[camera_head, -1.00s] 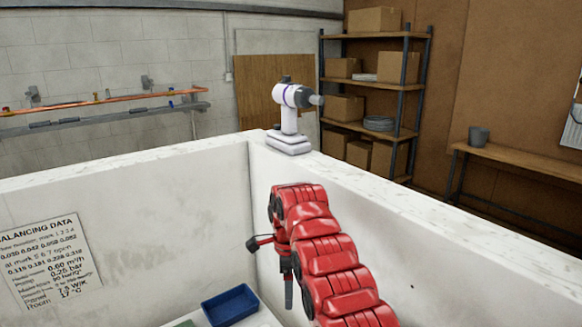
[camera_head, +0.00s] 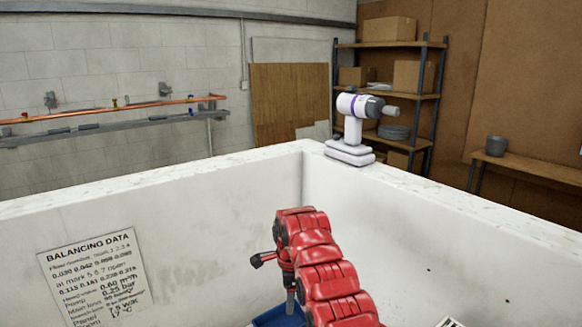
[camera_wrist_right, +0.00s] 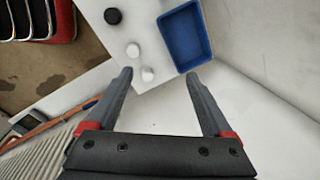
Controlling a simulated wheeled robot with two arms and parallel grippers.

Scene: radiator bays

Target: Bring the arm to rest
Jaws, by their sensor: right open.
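My right arm, red, comes in from the bottom right of the head view. Its gripper (camera_head: 290,300) hangs at the arm's end, small and partly cut by the arm, above a blue tray (camera_head: 268,318). In the right wrist view my right gripper (camera_wrist_right: 160,75) is open, with its two dark fingers apart and nothing between them. The blue tray (camera_wrist_right: 185,38) lies beyond the fingertips there and looks empty. My left gripper is in neither view.
White walls with a broad top (camera_head: 215,167) enclose the arm. A white and purple drill (camera_head: 352,125) stands on the wall corner. A data sheet (camera_head: 95,277) hangs on the left wall.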

